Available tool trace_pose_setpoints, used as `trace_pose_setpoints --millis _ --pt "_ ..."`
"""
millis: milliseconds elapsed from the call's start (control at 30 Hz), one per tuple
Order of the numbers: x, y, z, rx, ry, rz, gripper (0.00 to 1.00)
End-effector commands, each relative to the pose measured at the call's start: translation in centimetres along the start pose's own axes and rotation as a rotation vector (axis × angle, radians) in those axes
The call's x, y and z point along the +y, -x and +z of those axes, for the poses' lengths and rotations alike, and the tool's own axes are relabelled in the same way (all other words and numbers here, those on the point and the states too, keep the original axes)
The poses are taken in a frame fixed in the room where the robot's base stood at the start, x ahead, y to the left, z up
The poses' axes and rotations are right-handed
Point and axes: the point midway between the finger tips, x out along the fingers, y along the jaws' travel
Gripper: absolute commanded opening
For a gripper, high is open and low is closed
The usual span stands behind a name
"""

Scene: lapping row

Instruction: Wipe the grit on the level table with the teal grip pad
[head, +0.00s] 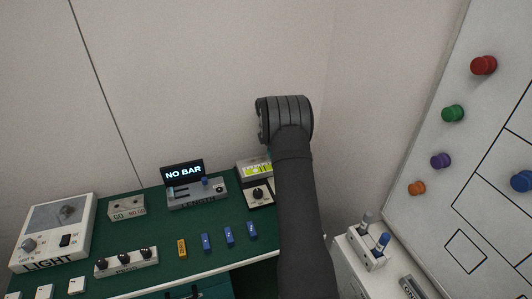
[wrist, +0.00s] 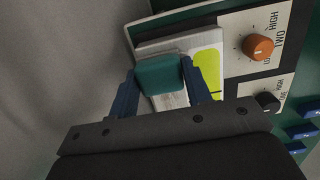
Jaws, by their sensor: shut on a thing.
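The teal grip pad (wrist: 160,74) is between the blue fingers of my gripper (wrist: 164,82) in the wrist view. My gripper is shut on it. A pale grey plate (wrist: 175,43), which looks like the level table, lies behind and below the pad. I cannot tell whether the pad touches it. I can make out no grit; the pad and fingers cover part of the plate. A yellow-green display (wrist: 208,72) sits right of the pad. In the head view the same unit (head: 244,164) shows partly behind my arm, which hides my gripper.
An orange knob (wrist: 258,47) and a black knob (wrist: 268,101) sit close right of the pad. On the green bench (head: 205,222) stand the NO BAR unit (head: 197,194), the LIGHT box (head: 55,231) and several blue blocks. A wall rises close behind the bench.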

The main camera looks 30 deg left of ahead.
Motion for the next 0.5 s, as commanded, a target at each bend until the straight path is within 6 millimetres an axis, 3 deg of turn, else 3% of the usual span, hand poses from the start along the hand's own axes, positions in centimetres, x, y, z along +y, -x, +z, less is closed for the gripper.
trace_pose_setpoints --millis 500 --pt "0.0 0.6 -4.9 0.0 0.002 0.0 0.23"
